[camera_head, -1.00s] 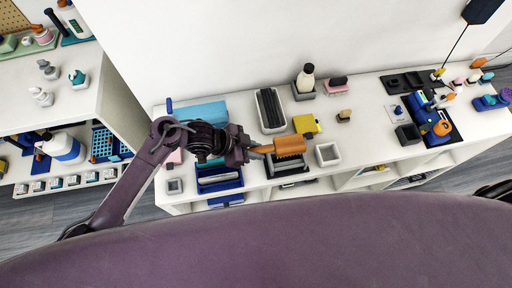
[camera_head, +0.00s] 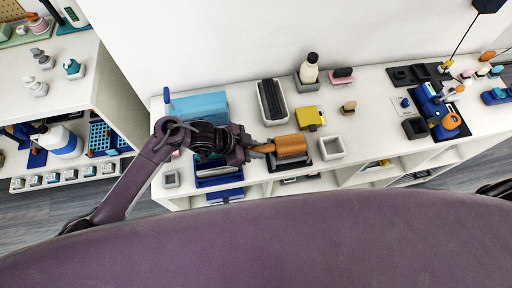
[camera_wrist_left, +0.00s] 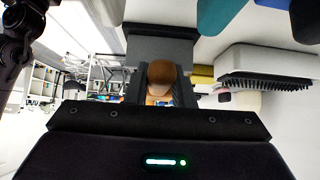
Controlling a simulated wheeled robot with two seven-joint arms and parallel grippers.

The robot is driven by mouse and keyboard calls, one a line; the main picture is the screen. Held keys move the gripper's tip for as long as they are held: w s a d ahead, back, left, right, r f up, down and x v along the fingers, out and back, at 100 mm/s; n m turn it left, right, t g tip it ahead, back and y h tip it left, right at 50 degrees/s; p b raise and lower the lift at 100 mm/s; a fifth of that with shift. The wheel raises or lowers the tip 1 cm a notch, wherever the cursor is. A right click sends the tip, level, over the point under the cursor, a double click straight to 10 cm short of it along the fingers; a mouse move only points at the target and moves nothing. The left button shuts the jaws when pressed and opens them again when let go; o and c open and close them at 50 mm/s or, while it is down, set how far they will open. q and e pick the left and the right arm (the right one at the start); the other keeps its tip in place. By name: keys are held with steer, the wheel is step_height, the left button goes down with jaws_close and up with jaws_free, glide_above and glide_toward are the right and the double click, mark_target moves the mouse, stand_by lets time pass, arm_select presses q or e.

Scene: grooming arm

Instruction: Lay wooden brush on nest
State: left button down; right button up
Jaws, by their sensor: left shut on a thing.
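The wooden brush (camera_head: 291,146), orange-brown with a rounded handle, lies roughly level over the dark nest (camera_head: 303,163). The brush hides most of the nest, with dark edges showing around it. I cannot tell whether the brush touches it. My left gripper (camera_head: 257,150) is shut on the handle end of the brush, at the left of the nest. My right gripper does not show.
A white square tray (camera_head: 332,148) stands close to the right of the nest. A yellow box (camera_head: 310,117) and a long tray with a black-bristled item (camera_head: 260,108) are behind. A blue bin (camera_head: 218,181) is to the left. Bare counter (camera_head: 372,135) lies farther right.

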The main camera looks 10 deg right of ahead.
arm_select(q)
steer(key=shift+f, duration=0.25)
stand_by(0.3)
steer(key=c, duration=1.2)
jaws_free()
steer(key=shift+o, duration=0.2)
steer(key=shift+a, duration=0.1)
steer(key=b+v, duration=0.1)
steer(key=v, duration=0.5)
steer(key=shift+a+r, duration=0.1)
steer(key=shift+a, duration=0.05)
steer(key=shift+a+r, duration=0.4)
steer(key=shift+r, duration=0.15)
